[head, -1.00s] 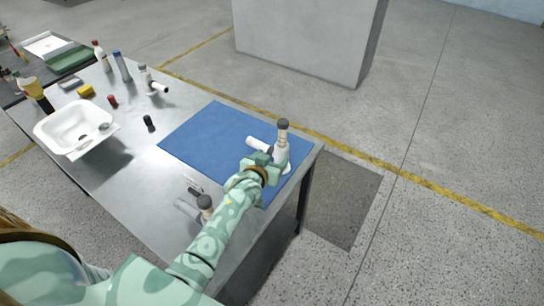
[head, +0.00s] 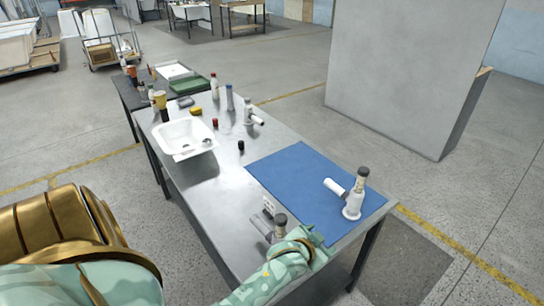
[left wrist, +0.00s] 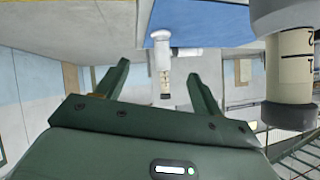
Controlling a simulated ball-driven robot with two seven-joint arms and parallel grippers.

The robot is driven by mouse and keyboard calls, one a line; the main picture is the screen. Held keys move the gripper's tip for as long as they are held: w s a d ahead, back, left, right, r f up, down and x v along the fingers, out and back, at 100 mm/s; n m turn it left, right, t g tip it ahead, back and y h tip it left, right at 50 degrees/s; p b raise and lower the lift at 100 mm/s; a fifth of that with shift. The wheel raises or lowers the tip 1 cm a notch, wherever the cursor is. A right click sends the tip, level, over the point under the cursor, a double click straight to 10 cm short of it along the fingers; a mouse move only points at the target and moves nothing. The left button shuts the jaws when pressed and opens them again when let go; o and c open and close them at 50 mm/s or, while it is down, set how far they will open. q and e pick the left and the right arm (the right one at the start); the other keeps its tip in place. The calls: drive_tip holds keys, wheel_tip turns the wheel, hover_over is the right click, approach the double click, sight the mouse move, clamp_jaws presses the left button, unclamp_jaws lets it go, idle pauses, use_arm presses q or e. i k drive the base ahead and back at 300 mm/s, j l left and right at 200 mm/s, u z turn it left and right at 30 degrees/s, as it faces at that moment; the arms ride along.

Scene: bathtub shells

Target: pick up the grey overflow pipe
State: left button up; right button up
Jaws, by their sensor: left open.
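The grey overflow pipe (head: 262,225) is near the table's front edge in the head view, with a grey side tube and an upright, dark-capped neck. My left forearm partly covers its lower part. In the left wrist view, what seems to be this pipe (left wrist: 290,65) looms close at the right edge, upside down, with a cream band and dark cap. My left gripper (left wrist: 158,70) is open and empty, with the pipe beside its fingers, not between them. Its fingers cannot be made out in the head view. My right gripper is not in view.
A similar white pipe (head: 353,205) stands on the blue mat (head: 290,168); it shows farther off in the wrist view (left wrist: 161,50). Another white one (head: 249,115) stands at the back, near bottles. A white tub shell (head: 178,128) is on the left. The mat's middle is clear.

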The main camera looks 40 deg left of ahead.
sight(270, 236)
drive_tip(key=i+u, duration=0.1)
drive_tip(key=u, duration=0.7)
